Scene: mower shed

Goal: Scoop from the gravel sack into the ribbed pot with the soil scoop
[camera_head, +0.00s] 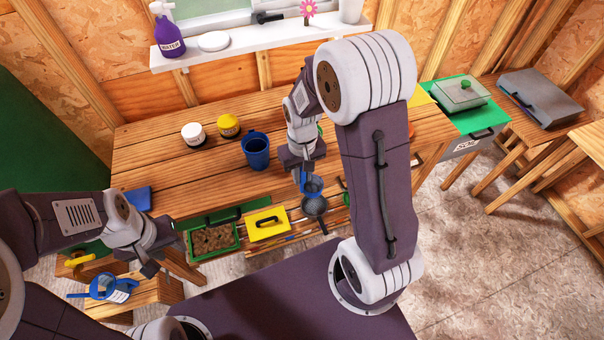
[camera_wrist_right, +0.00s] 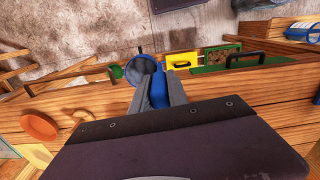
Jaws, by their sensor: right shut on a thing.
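My right gripper (camera_head: 303,168) points down at the front edge of the workbench. It is shut on the blue handle of the soil scoop (camera_head: 313,186); the handle (camera_wrist_right: 160,88) also shows between the fingers in the right wrist view. A dark blue pot (camera_head: 256,154) stands upright on the bench left of the gripper; ribs are too small to confirm. No gravel sack can be made out for certain. My left gripper (camera_head: 158,254) is open and empty at lower left.

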